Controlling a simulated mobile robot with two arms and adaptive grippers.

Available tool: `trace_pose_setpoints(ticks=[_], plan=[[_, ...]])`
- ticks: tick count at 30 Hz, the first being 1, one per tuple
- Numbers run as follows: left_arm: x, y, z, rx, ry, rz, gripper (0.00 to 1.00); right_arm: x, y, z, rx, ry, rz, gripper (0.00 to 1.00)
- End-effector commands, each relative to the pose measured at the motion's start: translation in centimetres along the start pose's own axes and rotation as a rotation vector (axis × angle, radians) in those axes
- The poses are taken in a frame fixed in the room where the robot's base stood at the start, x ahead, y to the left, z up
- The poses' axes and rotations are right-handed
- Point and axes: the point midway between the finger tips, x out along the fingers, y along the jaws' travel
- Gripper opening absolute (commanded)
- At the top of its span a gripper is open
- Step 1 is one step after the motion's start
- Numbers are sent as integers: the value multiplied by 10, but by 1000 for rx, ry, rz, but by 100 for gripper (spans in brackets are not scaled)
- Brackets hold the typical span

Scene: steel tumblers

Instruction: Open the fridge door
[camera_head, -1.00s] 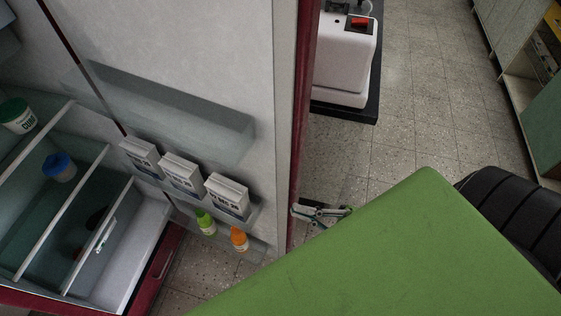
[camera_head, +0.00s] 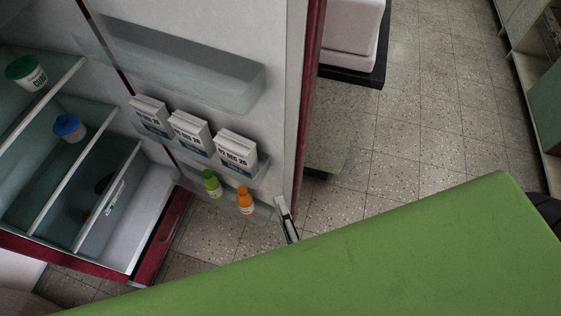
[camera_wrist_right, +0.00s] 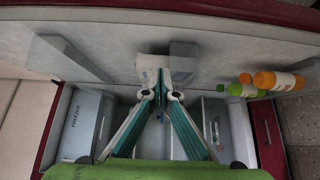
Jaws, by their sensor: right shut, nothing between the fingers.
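The fridge door (camera_head: 200,40) stands open in the head view, its pale inner face with bins showing and its dark red edge (camera_head: 312,60) on the right. The fridge interior (camera_head: 60,185), with shelves and a drawer, is exposed at left. My right gripper (camera_head: 284,208) is shut and empty, close by the lower end of the door near its free edge; I cannot tell whether it touches. In the right wrist view its fingertips (camera_wrist_right: 156,90) meet in front of the door's inner face (camera_wrist_right: 225,45). My left gripper is not in view.
Door bins hold white cartons (camera_head: 189,132), a green bottle (camera_head: 212,184) and an orange bottle (camera_head: 246,200). Lidded tubs (camera_head: 69,128) stand on the shelves. A white appliance (camera_head: 348,35) stands beyond the door. Tiled floor (camera_head: 420,130) at right is clear.

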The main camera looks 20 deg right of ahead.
Motion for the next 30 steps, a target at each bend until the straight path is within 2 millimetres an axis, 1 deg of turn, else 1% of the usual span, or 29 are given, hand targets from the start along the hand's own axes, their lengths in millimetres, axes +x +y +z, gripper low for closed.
trace_pose_setpoints(ticks=[5,9,15,18,21,25,30], plan=[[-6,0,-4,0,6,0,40,29,3,0,1,1,6,0],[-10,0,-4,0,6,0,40,59,3,0,1,2,6,0],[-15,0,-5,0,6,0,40,99,3,0,1,2,6,0],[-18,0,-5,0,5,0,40,109,3,13,-2,3,5,0],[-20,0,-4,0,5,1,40,117,2,21,-1,3,4,0],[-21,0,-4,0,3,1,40,122,1,27,0,3,3,0],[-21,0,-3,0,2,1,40,123,1,28,2,2,3,0]])
